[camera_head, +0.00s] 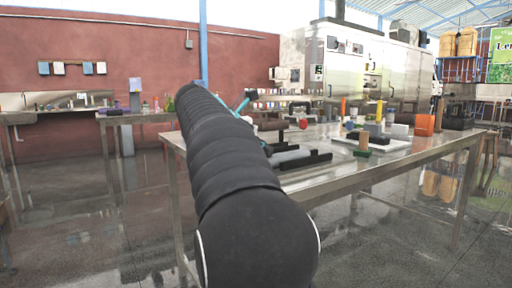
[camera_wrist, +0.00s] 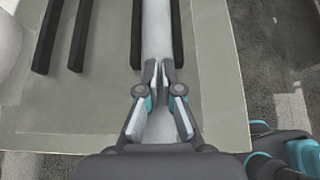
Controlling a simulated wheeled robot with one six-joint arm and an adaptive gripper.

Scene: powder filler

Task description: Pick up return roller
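The return roller, a long pale grey cylinder (camera_wrist: 157,28), runs away from me between two black rails in the wrist view. My gripper (camera_wrist: 158,72) is at the near end of this roller, with its two fingers close together and a thin pale strip between the tips. The fingers look shut on it, but they hide the exact contact. In the head view a pale grey roller (camera_head: 289,156) shows at black holder bars (camera_head: 305,161) on the table. My arm hides my gripper there.
In the wrist view, two more black rails (camera_wrist: 66,38) lie left, beside a pale rounded thing (camera_wrist: 8,48).

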